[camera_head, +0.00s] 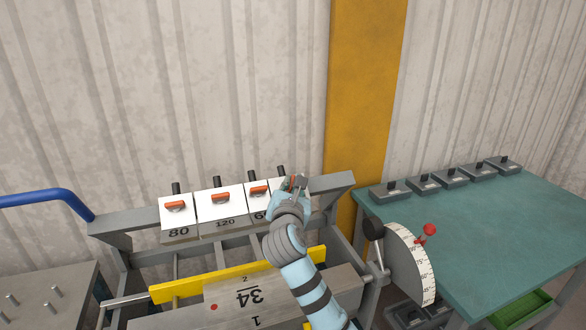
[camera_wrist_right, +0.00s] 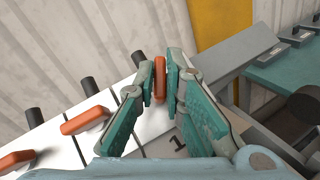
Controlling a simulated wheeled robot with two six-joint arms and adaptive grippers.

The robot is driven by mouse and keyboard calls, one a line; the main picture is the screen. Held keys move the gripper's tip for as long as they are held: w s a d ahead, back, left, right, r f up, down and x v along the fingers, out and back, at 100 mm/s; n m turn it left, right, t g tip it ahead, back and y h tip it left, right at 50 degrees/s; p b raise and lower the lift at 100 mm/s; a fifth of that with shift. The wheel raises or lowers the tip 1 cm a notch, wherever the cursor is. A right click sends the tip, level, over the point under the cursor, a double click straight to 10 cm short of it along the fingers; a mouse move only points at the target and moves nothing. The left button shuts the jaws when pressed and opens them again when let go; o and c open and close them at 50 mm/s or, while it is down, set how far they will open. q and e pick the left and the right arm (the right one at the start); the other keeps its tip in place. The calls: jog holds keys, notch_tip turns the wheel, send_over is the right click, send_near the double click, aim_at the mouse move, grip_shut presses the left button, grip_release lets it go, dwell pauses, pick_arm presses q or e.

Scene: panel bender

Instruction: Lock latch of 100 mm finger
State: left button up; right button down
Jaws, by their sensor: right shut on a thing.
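My right gripper (camera_head: 292,183) reaches up to the rightmost white finger block on the bender's beam. In the right wrist view its two teal-padded jaws (camera_wrist_right: 167,80) are closed on either side of that block's orange latch (camera_wrist_right: 160,78). This latch stands lengthwise between the jaws, while the other latches lie crosswise. The gripper hides most of the block; only a digit "1" (camera_wrist_right: 177,143) shows on its face in the wrist view. My left gripper is out of view.
To the left stand the 80 block (camera_head: 179,232), the 120 block (camera_head: 224,224) and a partly hidden block with an orange latch (camera_head: 259,190). A yellow bar (camera_head: 185,290) crosses below. A dial (camera_head: 412,268) and a green table (camera_head: 470,240) are at right.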

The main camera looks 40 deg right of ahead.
jog(key=m+g+p, duration=0.1)
jog(key=m+g+h+p, duration=0.1)
jog(key=m+p, duration=0.1)
jog(key=shift+w+a+r+m+g+h, duration=0.1)
jog(key=shift+w+r+m+g+h, duration=0.05)
jog(key=shift+r+m+g+h, duration=0.2)
jog(key=shift+w+m+g+p, duration=0.1)
jog(key=shift+m+g+p, duration=0.4)
jog(key=shift+m+g, duration=0.5)
jog(key=shift+w+m+g+h, duration=0.1)
jog(key=shift+m+g+h, duration=0.15)
jog(key=shift+m+g, duration=0.65)
jog(key=m+g, duration=0.2)
jog(key=m, duration=0.1)
jog(key=m+g+y, duration=0.1)
jog(key=m+g, duration=0.1)
jog(key=m, duration=0.1)
jog(key=shift+w+y, duration=0.1)
jog(key=shift+y, duration=0.2)
jog(key=c, duration=1.7)
grip_release()
